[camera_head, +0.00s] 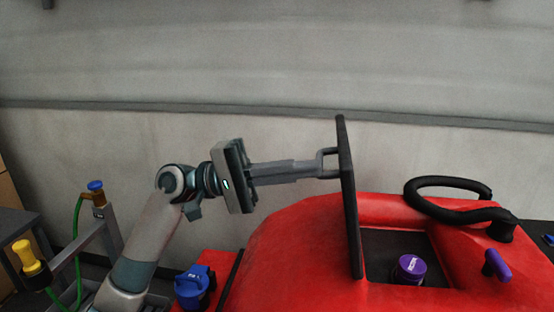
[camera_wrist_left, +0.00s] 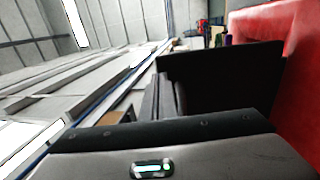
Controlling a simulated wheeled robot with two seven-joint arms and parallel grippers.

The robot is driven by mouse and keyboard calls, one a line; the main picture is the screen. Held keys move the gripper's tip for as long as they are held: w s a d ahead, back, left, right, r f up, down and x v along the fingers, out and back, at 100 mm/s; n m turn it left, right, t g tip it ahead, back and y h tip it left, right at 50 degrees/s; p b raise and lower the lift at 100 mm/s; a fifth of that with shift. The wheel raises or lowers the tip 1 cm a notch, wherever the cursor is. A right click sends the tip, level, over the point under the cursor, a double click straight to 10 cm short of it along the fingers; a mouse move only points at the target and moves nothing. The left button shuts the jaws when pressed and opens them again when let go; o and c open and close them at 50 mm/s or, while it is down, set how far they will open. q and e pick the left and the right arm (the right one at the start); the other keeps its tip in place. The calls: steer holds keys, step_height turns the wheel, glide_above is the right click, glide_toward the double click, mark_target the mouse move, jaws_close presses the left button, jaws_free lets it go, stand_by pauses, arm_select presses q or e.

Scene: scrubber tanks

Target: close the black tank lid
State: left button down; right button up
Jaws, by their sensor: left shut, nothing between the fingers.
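The black tank lid (camera_head: 349,200) stands open, nearly upright, at the left edge of the opening (camera_head: 390,245) in the red scrubber body (camera_head: 290,240). My left gripper (camera_head: 330,162) comes in from the left, with its fingertips at the upper left face of the lid; they look to be touching it or very close. Its fingers are shut with nothing between them. In the left wrist view the lid (camera_wrist_left: 225,75) is a dark panel ahead of the fingers (camera_wrist_left: 160,98), beside the red body (camera_wrist_left: 292,50). My right gripper is not in view.
A purple cap (camera_head: 409,268) sits in the opening. A black hose (camera_head: 450,210) and a purple handle (camera_head: 496,266) are right of it. A blue cap (camera_head: 194,286), a green hose (camera_head: 75,245) and a yellow fitting (camera_head: 28,258) are at the lower left. A grey wall stands behind.

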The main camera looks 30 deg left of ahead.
arm_select(q)
steer(key=p+x, duration=0.1)
steer(key=x, duration=0.1)
steer(key=shift+w+d+r, duration=0.1)
steer(key=shift+w+d, duration=0.05)
steer(key=shift+d, duration=0.2)
